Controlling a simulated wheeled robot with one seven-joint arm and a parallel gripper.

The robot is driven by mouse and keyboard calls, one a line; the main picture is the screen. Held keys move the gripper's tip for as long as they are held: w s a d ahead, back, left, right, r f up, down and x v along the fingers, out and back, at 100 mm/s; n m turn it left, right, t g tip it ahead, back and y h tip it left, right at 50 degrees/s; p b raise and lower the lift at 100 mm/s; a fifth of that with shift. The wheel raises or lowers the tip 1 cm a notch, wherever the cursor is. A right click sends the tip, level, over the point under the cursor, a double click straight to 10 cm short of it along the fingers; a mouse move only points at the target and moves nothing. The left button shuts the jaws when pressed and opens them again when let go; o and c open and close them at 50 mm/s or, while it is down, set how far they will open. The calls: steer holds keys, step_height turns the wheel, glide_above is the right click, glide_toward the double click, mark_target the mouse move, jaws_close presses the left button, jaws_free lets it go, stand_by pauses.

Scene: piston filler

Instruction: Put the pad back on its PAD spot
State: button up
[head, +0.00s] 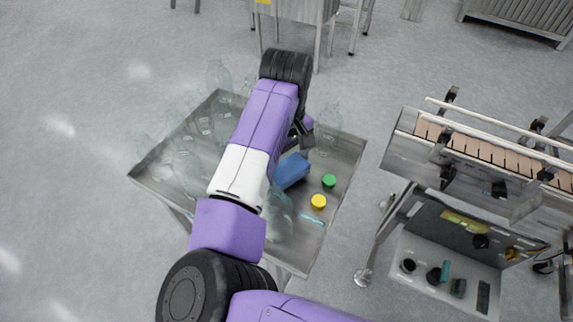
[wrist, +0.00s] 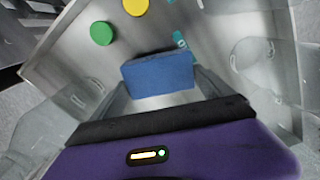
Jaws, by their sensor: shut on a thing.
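The blue pad (head: 292,171) is a soft-looking block over the right part of the metal table tray (head: 345,160). In the wrist view the pad (wrist: 158,74) lies between the two fingers of my gripper (wrist: 162,84), which is shut on it. In the head view my gripper (head: 303,134) is partly hidden by my arm. I cannot tell whether the pad touches the tray surface. A small teal mark (head: 312,219) shows on the tray, also partly visible behind the pad in the wrist view (wrist: 179,40); its lettering is unreadable.
A green cap (head: 329,181) and a yellow cap (head: 318,201) lie beside the pad. Clear bottles stand around, including one at the tray's upper right (head: 328,130) and one near the front (head: 278,215). A conveyor machine (head: 480,150) with a lower shelf (head: 415,247) holding small parts stands at right.

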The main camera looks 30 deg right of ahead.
mark_target(287, 166)
steer(key=shift+f, duration=0.75)
steer(key=shift+f, duration=0.2)
steer(key=o, duration=1.2)
steer(key=shift+r, duration=0.1)
steer(key=shift+r, duration=0.25)
step_height(287, 166, up, 12)
steer(key=shift+f+b, duration=0.1)
steer(key=shift+b, duration=0.75)
